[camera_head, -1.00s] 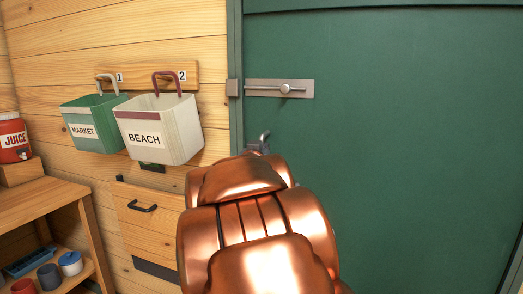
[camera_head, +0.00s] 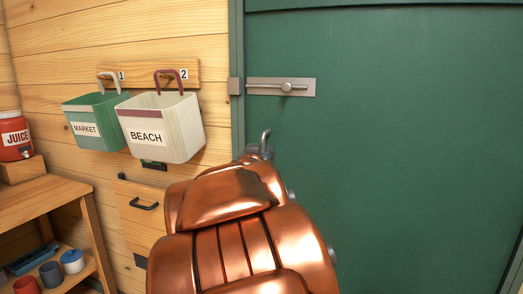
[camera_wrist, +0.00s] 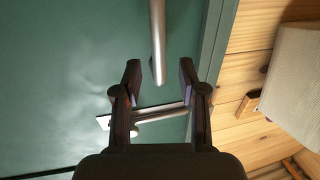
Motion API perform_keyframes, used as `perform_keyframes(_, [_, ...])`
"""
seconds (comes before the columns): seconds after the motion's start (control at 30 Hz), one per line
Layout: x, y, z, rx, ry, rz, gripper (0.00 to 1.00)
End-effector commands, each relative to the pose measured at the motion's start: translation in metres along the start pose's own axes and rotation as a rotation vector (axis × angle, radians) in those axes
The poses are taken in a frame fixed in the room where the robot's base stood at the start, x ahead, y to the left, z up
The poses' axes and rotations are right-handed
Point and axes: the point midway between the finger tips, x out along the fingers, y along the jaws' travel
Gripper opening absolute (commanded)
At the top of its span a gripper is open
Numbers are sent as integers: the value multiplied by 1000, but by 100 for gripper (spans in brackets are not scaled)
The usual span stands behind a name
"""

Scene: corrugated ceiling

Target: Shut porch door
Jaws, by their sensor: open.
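The green porch door (camera_head: 400,150) fills the right of the head view, its left edge beside the green frame (camera_head: 237,40). I cannot tell whether a small gap remains there. A metal slide bolt (camera_head: 283,87) sits on the door near that edge. A metal bar handle (camera_head: 265,137) is below it, its lower part hidden by my copper arm. In the wrist view, the handle (camera_wrist: 157,40) runs between the spread fingers of my gripper (camera_wrist: 160,82), and the bolt (camera_wrist: 150,116) shows beyond them. My gripper is open around the handle, not clamped on it.
A green MARKET bin (camera_head: 92,122) and a white BEACH bin (camera_head: 165,125) hang on the wood wall left of the door. A drawer front (camera_head: 140,205) is below them. A wooden shelf (camera_head: 45,200) with a red juice jug (camera_head: 14,137) stands at far left.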

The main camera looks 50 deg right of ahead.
Motion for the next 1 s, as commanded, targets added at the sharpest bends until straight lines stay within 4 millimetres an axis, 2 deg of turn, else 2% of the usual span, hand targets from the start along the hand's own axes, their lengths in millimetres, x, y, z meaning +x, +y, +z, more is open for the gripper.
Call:
perform_keyframes(0.1, [-18,0,-4,-2,7,-1,41])
perform_keyframes(0.5, [-68,0,-2,-1,5,-1,41])
perform_keyframes(0.73, [-84,0,-2,-3,5,-1,41])
perform_keyframes(1.0, [-90,0,-1,1,2,0,41])
